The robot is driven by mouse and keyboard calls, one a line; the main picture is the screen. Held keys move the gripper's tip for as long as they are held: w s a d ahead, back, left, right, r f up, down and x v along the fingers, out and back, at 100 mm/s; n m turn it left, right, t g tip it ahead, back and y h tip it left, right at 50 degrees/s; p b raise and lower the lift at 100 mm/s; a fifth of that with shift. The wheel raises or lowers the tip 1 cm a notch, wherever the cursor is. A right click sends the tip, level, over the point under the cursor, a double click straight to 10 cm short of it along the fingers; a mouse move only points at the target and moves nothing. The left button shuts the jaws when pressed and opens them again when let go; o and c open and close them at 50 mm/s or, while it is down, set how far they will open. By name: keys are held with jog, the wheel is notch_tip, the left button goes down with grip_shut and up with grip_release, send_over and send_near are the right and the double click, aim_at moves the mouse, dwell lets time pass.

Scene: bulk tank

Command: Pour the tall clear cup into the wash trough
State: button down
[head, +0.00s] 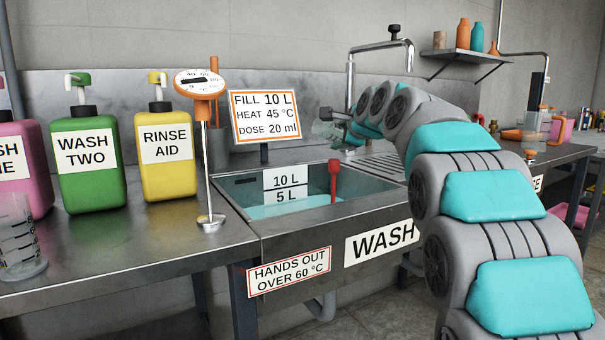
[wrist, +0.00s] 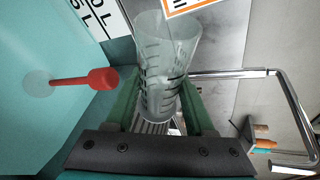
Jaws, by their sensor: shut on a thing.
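My gripper (wrist: 162,112) is shut on a tall clear cup (wrist: 168,65) with dark graduation marks, its green fingers on either side. In the head view the cup (head: 327,131) looks tilted, beyond the back right of the wash trough; my arm partly hides it. I cannot tell what is in the cup. The wash trough (head: 352,186) is a steel basin with pale blue liquid and a 10 L / 5 L level plate (head: 287,188). In the wrist view the trough (wrist: 40,130) lies to the left of the cup.
A red-handled tool (head: 333,180) stands in the trough. A dial thermometer (head: 203,140) stands at its left edge. A dosing sign (head: 265,116) and a tap (head: 350,85) stand behind. Soap bottles (head: 168,165) and another clear measuring cup (head: 20,250) are on the left counter.

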jog(key=shift+s+a+r+m+g+y+p, duration=0.15)
jog(key=shift+r+m+g+y+p, duration=0.3)
jog(key=shift+p, duration=1.4)
jog(key=shift+w+a+r+m+g+y+p, duration=0.15)
jog(key=shift+m+p, duration=0.5)
jog(key=shift+p, duration=1.2)
